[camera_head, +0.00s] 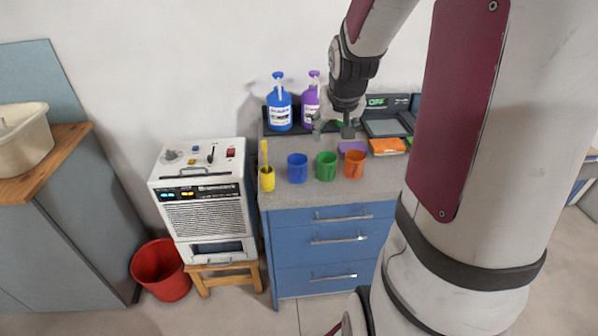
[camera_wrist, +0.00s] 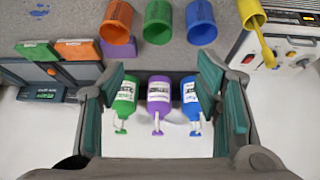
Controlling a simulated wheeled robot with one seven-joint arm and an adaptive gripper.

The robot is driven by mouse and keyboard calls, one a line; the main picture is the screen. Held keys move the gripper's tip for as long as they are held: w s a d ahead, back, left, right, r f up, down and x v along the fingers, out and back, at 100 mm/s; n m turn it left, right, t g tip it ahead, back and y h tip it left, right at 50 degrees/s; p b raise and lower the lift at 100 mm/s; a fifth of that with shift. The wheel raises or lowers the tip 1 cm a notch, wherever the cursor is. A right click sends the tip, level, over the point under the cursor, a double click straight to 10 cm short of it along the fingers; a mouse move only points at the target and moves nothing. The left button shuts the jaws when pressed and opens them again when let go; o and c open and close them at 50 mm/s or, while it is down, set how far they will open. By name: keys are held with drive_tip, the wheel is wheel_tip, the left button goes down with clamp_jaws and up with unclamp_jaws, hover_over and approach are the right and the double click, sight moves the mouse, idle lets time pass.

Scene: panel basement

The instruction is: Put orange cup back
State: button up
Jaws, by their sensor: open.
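The orange cup (camera_head: 354,164) stands upright on the grey counter (camera_head: 328,193), at the right end of a row with a green cup (camera_head: 326,166) and a blue cup (camera_head: 297,168). In the wrist view the orange cup (camera_wrist: 117,22) shows at the top, left of the green cup. My gripper (camera_head: 333,129) is open and empty, above the back of the counter, behind the cups and in front of the bottles. In the wrist view its fingers (camera_wrist: 163,100) are wide apart, with the bottles seen between them.
Blue (camera_head: 279,108), purple (camera_head: 310,100) and green (camera_wrist: 124,96) bottles stand at the back in a dark tray. Orange (camera_head: 387,146) and purple sponges lie right of my gripper. A white machine (camera_head: 207,200) stands left.

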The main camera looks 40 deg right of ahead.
drive_tip(key=s+a+r+n+y, duration=0.1)
drive_tip(key=s+a+r+n, duration=0.2)
drive_tip(key=a, duration=0.5)
drive_tip(key=s+a+r+y, duration=0.1)
drive_tip(key=s+a+r, duration=0.3)
drive_tip(key=a, duration=0.5)
drive_tip(key=s+a+r+n+y, duration=0.1)
drive_tip(key=s+a+r+n, duration=0.1)
drive_tip(key=s+a, duration=0.7)
drive_tip(key=shift+s+a+r+n+y, duration=0.3)
drive_tip(key=shift+s+r+n+y, duration=0.1)
drive_tip(key=shift+s+n, duration=0.4)
